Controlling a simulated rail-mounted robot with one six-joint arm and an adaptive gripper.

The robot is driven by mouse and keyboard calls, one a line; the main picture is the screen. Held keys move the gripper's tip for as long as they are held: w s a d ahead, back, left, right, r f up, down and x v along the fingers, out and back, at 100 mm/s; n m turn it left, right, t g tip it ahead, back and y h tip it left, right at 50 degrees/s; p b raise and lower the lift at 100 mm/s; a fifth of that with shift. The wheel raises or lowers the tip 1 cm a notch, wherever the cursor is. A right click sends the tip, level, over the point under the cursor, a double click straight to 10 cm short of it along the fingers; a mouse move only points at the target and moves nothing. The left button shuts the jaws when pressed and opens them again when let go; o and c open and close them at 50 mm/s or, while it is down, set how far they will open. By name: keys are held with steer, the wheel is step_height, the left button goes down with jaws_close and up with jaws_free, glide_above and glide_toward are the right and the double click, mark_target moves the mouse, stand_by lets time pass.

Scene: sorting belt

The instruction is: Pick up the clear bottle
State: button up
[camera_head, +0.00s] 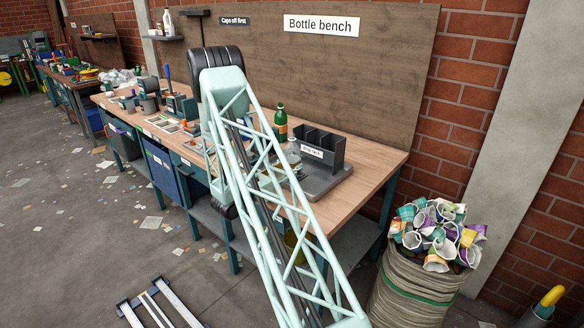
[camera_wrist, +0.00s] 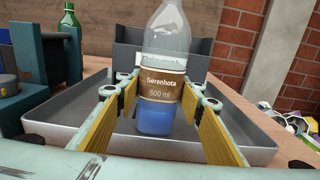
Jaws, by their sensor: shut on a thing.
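The clear bottle (camera_wrist: 165,42) stands upright in the middle of the wrist view. It has a brown label reading "Serenhota 500 ml" and a blue lower part. My gripper (camera_wrist: 160,108) has one yellow-padded finger on each side of the bottle's lower half and is shut on it. The bottle is in front of a dark divided holder and over a grey metal tray (camera_wrist: 262,140). Whether its base touches the tray is hard to tell. In the head view my arm hides most of the gripper area.
A green bottle (camera_head: 281,124) stands on the bench left of the divided holder (camera_head: 327,147); it also shows in the wrist view (camera_wrist: 69,32). Tools and bins crowd the bench further left. A sack of crushed cups (camera_head: 415,290) stands right of the bench (camera_head: 385,160).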

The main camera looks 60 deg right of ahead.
mark_target(288, 161)
steer(key=shift+r, duration=0.15)
steer(key=shift+r+p, duration=0.55)
steer(key=shift+r, duration=0.95)
steer(key=shift+s+a+r, duration=0.1)
steer(key=shift+s+r, duration=0.05)
steer(key=shift+r, duration=0.05)
steer(key=s+a+r+p, duration=0.1)
steer(key=s+a+p, duration=0.1)
steer(key=s+a, duration=0.8)
steer(key=shift+s+a+r, duration=0.15)
steer(key=shift+s+a, duration=0.05)
steer(key=shift+s, duration=0.65)
steer(key=shift+w+d, duration=0.1)
